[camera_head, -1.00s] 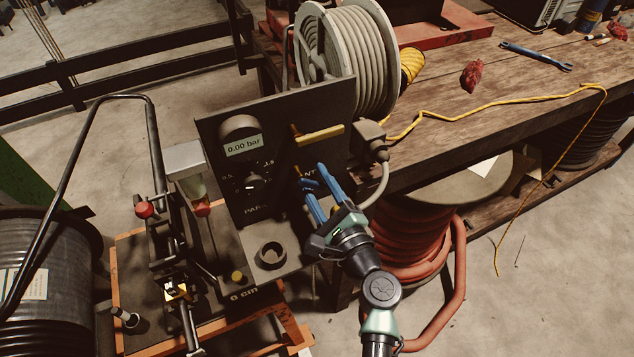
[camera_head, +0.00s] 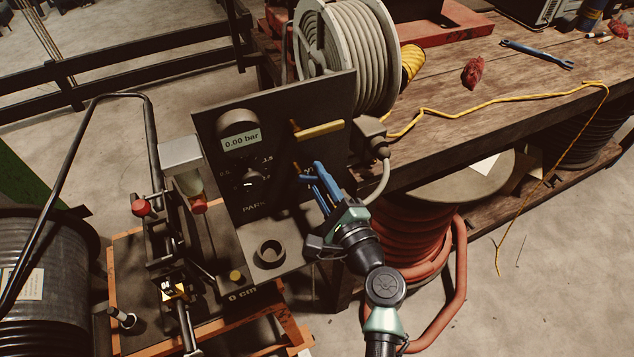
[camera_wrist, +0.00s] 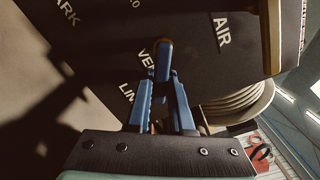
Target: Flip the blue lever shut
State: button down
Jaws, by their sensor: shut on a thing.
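The blue lever (camera_head: 305,179) is on the dark control panel (camera_head: 225,185), below a yellow lever. In the wrist view the blue lever (camera_wrist: 163,58) stands between my fingertips, its brass-coloured end pointing away from me, near the "VENT" and "LINE" lettering. My gripper (camera_head: 319,172) has blue fingers and reaches the panel from the lower right. In the wrist view my gripper (camera_wrist: 162,88) is closed on the lever from both sides. The fingers hide part of the lever and of the lettering.
The yellow lever (camera_head: 320,131) sits just above. A grey plug with cable (camera_head: 372,137) is at the panel's right edge. A hose reel (camera_head: 350,60) stands behind, and an orange hose coil (camera_head: 425,240) lies right of my arm. A black ring (camera_head: 270,252) sits below.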

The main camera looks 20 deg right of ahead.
jog(key=n+b, duration=0.1)
jog(key=n, duration=0.1)
jog(key=shift+d+r+n+b, duration=0.2)
jog(key=shift+n+b, duration=0.1)
jog(key=shift+b, duration=0.1)
jog(key=shift+d+r+n+b, duration=0.1)
jog(key=shift+r+n+b, duration=0.4)
jog(key=shift+n, duration=0.45)
jog(key=shift+d+r+n+b, duration=0.1)
jog(key=shift+r+n+b, duration=0.15)
jog(key=shift+n+b, duration=0.55)
jog(key=shift+n, duration=0.25)
jog(key=c, duration=0.8)
grip_release()
jog(key=shift+a, duration=0.1)
jog(key=s+b, duration=0.1)
jog(key=s, duration=1.2)
jog(key=shift+d+b, duration=0.25)
jog(key=shift+b, duration=0.1)
